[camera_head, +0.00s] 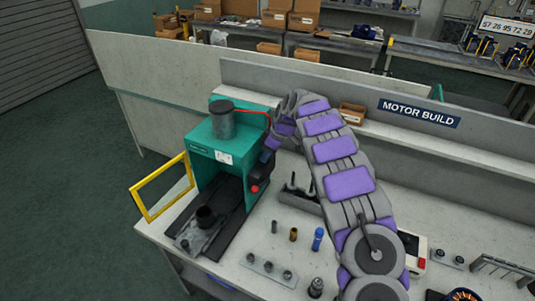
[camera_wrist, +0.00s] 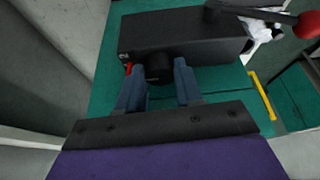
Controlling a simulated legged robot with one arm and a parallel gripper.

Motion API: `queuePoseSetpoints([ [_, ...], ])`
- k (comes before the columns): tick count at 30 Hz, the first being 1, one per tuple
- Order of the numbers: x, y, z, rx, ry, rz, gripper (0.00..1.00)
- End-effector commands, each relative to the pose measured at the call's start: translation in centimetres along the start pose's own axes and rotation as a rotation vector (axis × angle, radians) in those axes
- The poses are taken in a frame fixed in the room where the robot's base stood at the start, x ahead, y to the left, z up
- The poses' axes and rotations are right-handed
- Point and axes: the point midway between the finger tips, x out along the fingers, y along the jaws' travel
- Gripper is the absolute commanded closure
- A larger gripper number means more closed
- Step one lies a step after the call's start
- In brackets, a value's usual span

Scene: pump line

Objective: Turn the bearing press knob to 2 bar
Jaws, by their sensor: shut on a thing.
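The teal bearing press (camera_head: 215,150) stands at the left end of the workbench, with a dark cylinder on top. The black knob (camera_wrist: 158,70) sticks out below a black box (camera_wrist: 185,35) on the press in the wrist view. My gripper (camera_wrist: 157,66) has its two blue-grey fingers on either side of the knob and is shut on it. In the head view my gripper (camera_head: 267,157) is at the press's right side, and the knob is hidden there.
A yellow guard frame (camera_head: 160,187) stands open at the press's left. A red-ended lever (camera_wrist: 305,24) is close by at the upper right of the wrist view. Small parts, including a blue cylinder (camera_head: 318,239), stand on the bench (camera_head: 225,262) in front.

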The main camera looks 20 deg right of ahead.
Motion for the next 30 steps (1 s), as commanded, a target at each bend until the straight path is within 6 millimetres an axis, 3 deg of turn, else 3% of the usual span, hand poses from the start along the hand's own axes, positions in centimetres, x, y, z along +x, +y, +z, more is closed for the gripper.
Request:
queuePoseSetpoints([
  [12,-0.15,-0.2,-0.19,0.253,0.003,0.107,0.95],
  [26,-0.24,-0.1,-0.24,0.296,0.007,0.131,0.95],
  [27,-0.24,-0.09,-0.23,0.296,0.007,0.131,0.61],
  [30,-0.22,-0.14,-0.19,0.296,0.006,0.129,0.51],
])
